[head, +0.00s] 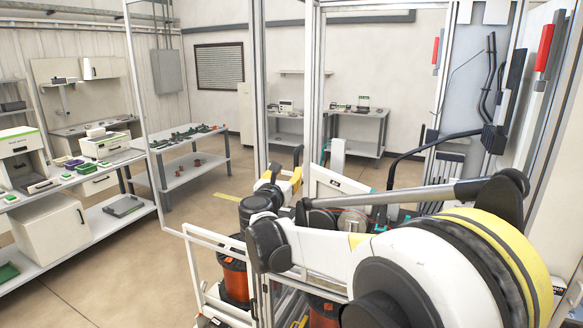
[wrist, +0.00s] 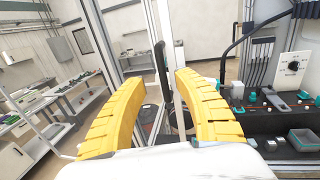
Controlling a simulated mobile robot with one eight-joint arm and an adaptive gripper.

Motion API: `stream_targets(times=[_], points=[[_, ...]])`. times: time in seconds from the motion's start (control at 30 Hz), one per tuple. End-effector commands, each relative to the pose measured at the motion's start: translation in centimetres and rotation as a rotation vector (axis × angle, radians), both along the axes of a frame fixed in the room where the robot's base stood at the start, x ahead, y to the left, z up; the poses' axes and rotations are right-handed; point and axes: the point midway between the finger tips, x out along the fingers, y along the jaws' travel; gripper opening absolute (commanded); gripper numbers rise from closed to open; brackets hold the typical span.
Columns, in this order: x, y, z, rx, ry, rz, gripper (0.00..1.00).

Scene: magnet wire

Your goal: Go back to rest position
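My gripper (wrist: 160,115) shows in the wrist view as two yellow segmented fingers spread wide apart. Nothing is between the fingertips except the view of a frame post and a dark upright part farther back. In the head view my white and black arm reaches from the lower right toward the middle. My gripper (head: 297,178) is small there, in front of the metal frame and beside the machine. The arm partly hides the machine.
Metal frame posts (head: 259,90) stand close to my gripper. Copper wire spools (head: 236,281) sit low in the frame. A machine panel with a dial (wrist: 292,66) is at right. Workbenches (head: 190,145) stand at left and back. Open floor (head: 90,265) lies at left.

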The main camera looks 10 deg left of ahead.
Motion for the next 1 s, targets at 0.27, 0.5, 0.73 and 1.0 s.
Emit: stream_targets(times=[0.27, 0.5, 0.73, 1.0], points=[[-1.1, 0.1, 0.0, 0.000, 0.000, -0.001, 0.38], [-1.1, -0.3, 0.4, -0.030, -0.008, 0.010, 0.38], [-4.0, -4.9, 4.4, -0.523, -0.112, 0.154, 0.38], [-15.0, -12.2, -0.7, -1.515, -0.174, 0.421, 0.38]])
